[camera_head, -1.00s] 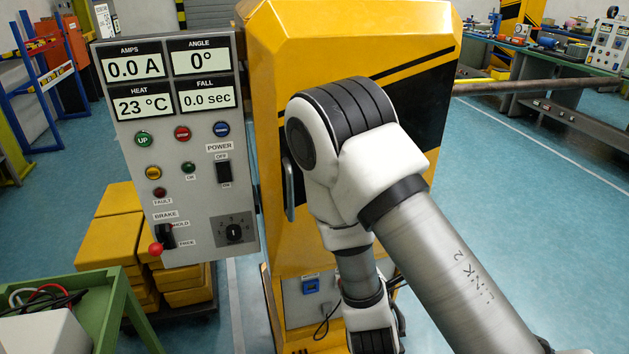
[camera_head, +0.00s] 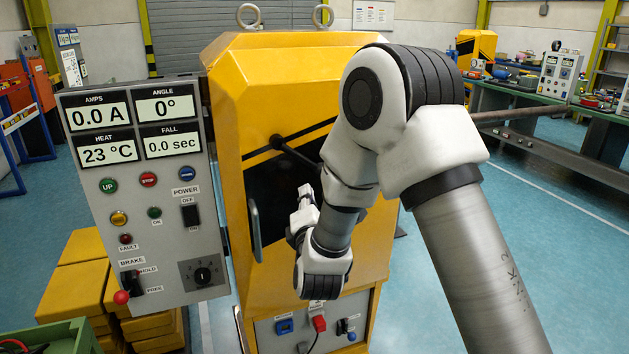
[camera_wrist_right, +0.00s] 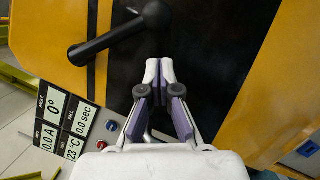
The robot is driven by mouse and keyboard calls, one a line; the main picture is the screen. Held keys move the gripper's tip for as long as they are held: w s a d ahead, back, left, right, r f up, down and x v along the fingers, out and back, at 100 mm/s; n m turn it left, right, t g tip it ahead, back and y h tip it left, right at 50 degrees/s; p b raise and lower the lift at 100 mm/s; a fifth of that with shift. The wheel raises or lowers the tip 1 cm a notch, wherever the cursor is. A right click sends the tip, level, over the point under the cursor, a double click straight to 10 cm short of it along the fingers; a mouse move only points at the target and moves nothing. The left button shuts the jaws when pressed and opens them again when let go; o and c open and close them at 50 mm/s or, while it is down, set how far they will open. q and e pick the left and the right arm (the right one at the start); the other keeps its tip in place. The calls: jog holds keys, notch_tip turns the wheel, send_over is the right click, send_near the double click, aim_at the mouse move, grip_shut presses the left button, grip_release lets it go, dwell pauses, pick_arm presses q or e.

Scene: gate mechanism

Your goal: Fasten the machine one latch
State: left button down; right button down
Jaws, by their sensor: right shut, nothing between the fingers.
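Machine one appears to be the yellow cabinet (camera_head: 290,75) with a black diagonal band, in the middle of the head view. A black lever latch (camera_head: 296,156) with a round knob end sits on its front. In the right wrist view the latch (camera_wrist_right: 115,38) slants across the top, its hub at upper right and its arm reaching down-left. My right gripper (camera_head: 306,192) is shut and empty, in front of the black band and below the latch. In the wrist view its fingertips (camera_wrist_right: 159,66) are together, just below the latch and apart from it in the picture. My left gripper is out of view.
A grey control panel (camera_head: 145,225) with displays and switches stands left of the cabinet. A grey vertical handle (camera_head: 255,230) sticks out of the cabinet front. Sockets and a red plug (camera_head: 319,323) are low down. Yellow blocks (camera_head: 78,265) and a green cart (camera_head: 50,338) are at lower left.

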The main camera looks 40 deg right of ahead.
aim_at(316, 175)
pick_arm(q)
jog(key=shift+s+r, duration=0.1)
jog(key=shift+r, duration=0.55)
pick_arm(e)
jog(key=shift+w+d+r, duration=0.1)
jog(key=shift+d+r, duration=0.3)
jog(key=shift+d, duration=0.25)
jog(key=shift+w+d+r, duration=0.1)
jog(key=shift+d+r, duration=0.3)
jog(key=shift+d, duration=0.2)
pick_arm(q)
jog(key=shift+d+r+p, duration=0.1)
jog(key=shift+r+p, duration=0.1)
jog(key=shift+p, duration=0.25)
pick_arm(e)
jog(key=shift+r, duration=0.15)
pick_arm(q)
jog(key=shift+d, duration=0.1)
pick_arm(e)
jog(key=shift+d, duration=0.2)
